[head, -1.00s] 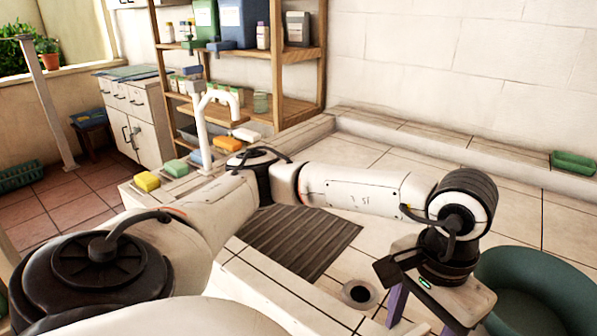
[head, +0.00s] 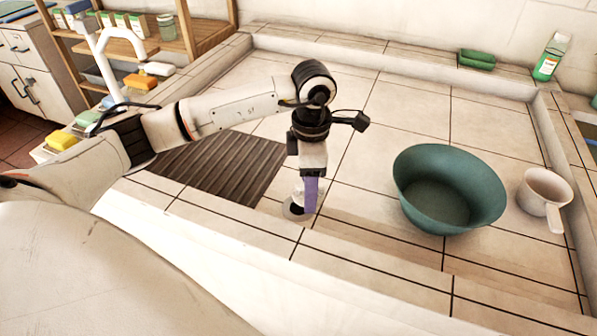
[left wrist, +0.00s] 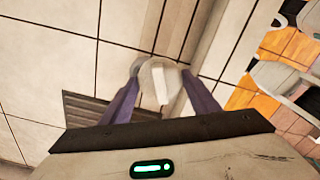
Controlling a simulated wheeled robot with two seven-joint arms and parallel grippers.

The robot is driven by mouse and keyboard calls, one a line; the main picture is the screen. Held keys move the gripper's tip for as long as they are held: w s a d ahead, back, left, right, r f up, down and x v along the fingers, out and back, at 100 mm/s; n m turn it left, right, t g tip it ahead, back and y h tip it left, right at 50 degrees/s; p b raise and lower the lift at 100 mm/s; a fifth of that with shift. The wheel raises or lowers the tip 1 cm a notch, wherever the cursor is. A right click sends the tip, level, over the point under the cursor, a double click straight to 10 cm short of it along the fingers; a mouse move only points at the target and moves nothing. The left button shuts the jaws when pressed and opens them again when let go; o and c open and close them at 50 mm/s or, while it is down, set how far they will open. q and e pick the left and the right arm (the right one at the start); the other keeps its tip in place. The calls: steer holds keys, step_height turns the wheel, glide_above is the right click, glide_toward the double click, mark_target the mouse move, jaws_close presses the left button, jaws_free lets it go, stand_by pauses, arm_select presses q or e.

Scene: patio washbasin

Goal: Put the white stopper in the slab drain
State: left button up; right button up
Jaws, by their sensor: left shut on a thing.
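My left gripper (head: 307,196) points down over the tiled slab (head: 370,200). It is shut on the white stopper (head: 297,190), which partly shows beside a purple finger. In the left wrist view the stopper (left wrist: 160,84) sits between the two purple fingertips (left wrist: 158,92). The slab drain (head: 291,211), a dark round hole with a pale rim, lies right under the gripper and is partly covered by it. I cannot tell whether the stopper touches the drain. My right gripper is not in view.
A brown slatted mat (head: 220,168) lies left of the drain. A green basin (head: 449,190) and a white dipper (head: 545,192) stand to the right. Sponges (head: 61,141) line the left ledge, near a white tap (head: 118,45). A raised kerb runs along the front.

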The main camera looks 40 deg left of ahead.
arm_select(q)
steer(key=a+n, duration=0.1)
steer(key=n, duration=0.1)
steer(key=w+a+f+n, duration=0.1)
steer(key=n, duration=0.1)
steer(key=a+n+p, duration=0.1)
steer(key=n, duration=0.2)
steer(key=shift+w+f, duration=0.15)
steer(key=shift+f, duration=0.1)
steer(key=shift+n, duration=0.9)
steer(key=f+b, duration=0.1)
steer(key=f, duration=0.1)
steer(key=f+b, duration=0.1)
steer(key=f, duration=0.1)
steer(key=f+b, duration=0.1)
steer(key=f, duration=0.1)
steer(key=shift+w+a+b, duration=0.1)
steer(key=shift+a+b, duration=0.25)
steer(key=shift+f, duration=0.15)
steer(key=shift+f+b, duration=0.4)
steer(key=shift+r, duration=0.15)
